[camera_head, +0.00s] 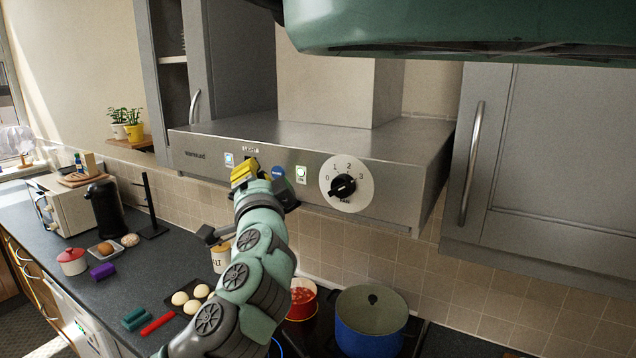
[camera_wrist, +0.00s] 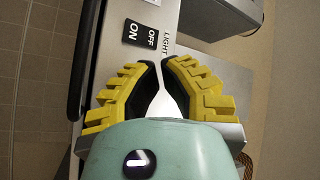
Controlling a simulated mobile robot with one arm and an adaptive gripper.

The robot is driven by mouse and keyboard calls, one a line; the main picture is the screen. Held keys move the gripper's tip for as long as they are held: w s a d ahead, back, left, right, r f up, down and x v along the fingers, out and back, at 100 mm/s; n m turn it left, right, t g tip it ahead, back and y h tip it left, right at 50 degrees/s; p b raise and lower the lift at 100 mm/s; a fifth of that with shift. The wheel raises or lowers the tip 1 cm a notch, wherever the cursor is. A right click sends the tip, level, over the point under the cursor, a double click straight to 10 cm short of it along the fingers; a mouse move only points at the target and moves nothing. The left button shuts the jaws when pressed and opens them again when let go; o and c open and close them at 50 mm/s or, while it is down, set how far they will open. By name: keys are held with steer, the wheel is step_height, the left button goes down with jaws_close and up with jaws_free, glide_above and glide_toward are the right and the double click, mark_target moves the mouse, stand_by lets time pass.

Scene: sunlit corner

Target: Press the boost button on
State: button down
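The steel range hood (camera_head: 300,150) carries a row of controls on its front panel. A small blue-lit button (camera_head: 229,159) is at the left, and a green-and-white button (camera_head: 301,174) is just left of the dial. A round blue piece (camera_head: 277,172) shows right beside my gripper. The labels are too small to read, so I cannot tell which control is boost. My gripper (camera_head: 244,174) is in front of the panel, near the light switch. In the wrist view, its yellow-and-black fingertips (camera_wrist: 160,64) nearly meet, with nothing held, below the black ON/OFF light switch (camera_wrist: 141,33).
A black dial (camera_head: 343,186) on a white disc is right of the buttons. Below stand a blue pot (camera_head: 370,325) and a red pot (camera_head: 301,300). A grey cabinet (camera_head: 545,160) is at the right. Open air lies before the hood's right part.

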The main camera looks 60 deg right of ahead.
steer(key=shift+s+a, duration=0.2)
steer(key=shift+a, duration=2.2)
